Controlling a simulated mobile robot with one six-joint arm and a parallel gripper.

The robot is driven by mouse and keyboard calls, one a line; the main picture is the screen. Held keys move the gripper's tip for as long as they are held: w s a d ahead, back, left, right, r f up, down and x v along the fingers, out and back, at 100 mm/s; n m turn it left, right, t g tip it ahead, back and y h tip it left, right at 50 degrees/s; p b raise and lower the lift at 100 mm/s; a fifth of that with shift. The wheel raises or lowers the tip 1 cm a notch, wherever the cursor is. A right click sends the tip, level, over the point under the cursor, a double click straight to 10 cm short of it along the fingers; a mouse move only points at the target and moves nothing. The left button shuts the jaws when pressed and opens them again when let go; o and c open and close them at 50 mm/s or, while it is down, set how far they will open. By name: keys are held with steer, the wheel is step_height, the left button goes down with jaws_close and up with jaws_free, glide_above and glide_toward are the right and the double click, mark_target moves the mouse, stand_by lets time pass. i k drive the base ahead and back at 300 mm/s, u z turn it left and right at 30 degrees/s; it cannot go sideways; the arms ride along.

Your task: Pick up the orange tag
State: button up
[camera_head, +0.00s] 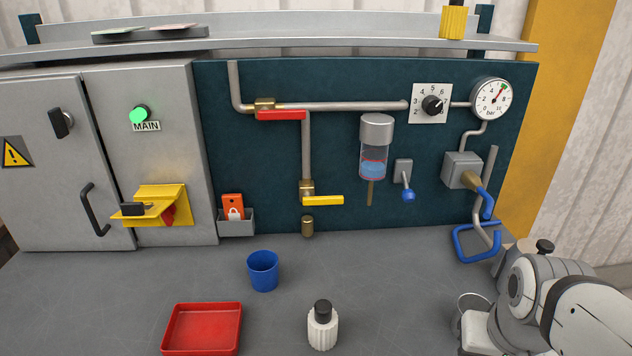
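The orange tag (232,202) stands upright in a small grey open-topped holder (237,227) on the dark teal panel, right beside the cabinet. A white padlock picture shows on its lower face. The holder's front wall hides the tag's bottom edge, and the upper part stands clear above it. My arm is at the lower right, far from the tag, and my gripper's fingers do not show.
A blue cup (263,272), red tray (203,328) and white bottle with black cap (322,328) stand on the grey bench. A yellow bracket (160,198) juts out left of the tag. Red (283,115) and yellow (323,200) valve handles are to its right.

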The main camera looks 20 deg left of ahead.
mark_target(233, 207)
steer(key=z, duration=1.05)
steer(key=k, duration=1.45)
steer(key=u, duration=1.65)
steer(key=i, duration=1)
steer(key=u, duration=0.05)
